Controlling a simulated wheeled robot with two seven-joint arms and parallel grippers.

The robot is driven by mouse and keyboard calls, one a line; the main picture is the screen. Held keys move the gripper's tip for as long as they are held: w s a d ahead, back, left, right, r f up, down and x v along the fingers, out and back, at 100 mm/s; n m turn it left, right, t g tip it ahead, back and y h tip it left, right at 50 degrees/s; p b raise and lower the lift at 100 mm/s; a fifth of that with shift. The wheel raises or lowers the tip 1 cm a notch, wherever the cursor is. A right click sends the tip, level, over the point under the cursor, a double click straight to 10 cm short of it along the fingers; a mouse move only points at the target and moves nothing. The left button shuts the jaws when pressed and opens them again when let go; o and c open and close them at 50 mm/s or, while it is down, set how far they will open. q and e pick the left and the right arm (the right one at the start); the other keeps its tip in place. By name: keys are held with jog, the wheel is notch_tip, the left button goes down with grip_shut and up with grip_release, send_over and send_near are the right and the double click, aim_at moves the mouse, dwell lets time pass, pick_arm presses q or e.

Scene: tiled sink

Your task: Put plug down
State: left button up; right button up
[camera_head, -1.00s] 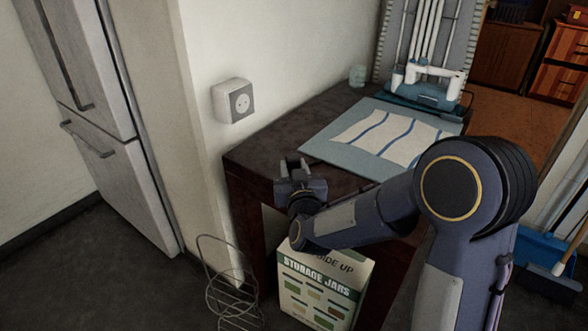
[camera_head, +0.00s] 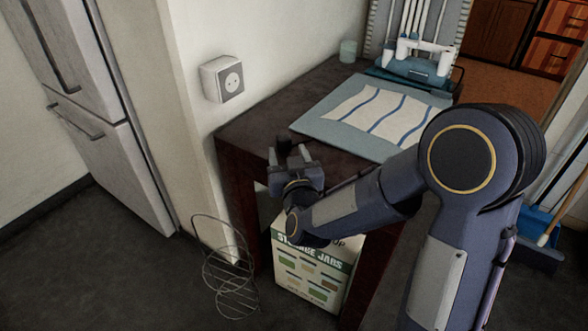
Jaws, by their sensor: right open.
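My right gripper (camera_head: 289,156) is open above the near left part of the dark table (camera_head: 262,127), with its fingers pointing away from me. A small dark shape (camera_head: 284,147) shows at its fingertips. It may be the plug, but it is too dark and small to be sure, and I cannot tell whether it touches the table. A wall socket (camera_head: 223,79) is on the white wall to the left of the table, with nothing in it. My left gripper is out of view.
A blue-edged mat with a striped cloth (camera_head: 372,109) lies right of the gripper. A dish rack (camera_head: 415,60) and a small cup (camera_head: 348,51) stand behind it. A storage jars box (camera_head: 310,272) and a wire rack (camera_head: 228,270) are below. A fridge (camera_head: 100,120) stands left.

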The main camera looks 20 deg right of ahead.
jog(key=s+d+f+g+y, duration=0.1)
jog(key=s+g, duration=0.3)
jog(key=s, duration=0.6)
jog(key=s+d+f+g+y, duration=0.1)
jog(key=s+g+y, duration=0.2)
jog(key=s, duration=0.7)
jog(key=s+d+f+g+y, duration=0.1)
jog(key=s+g, duration=0.4)
jog(key=s, duration=0.5)
jog(key=shift+s+f+y, duration=0.25)
jog(key=shift+f+y, duration=0.1)
jog(key=shift+y, duration=0.15)
jog(key=shift+p, duration=0.3)
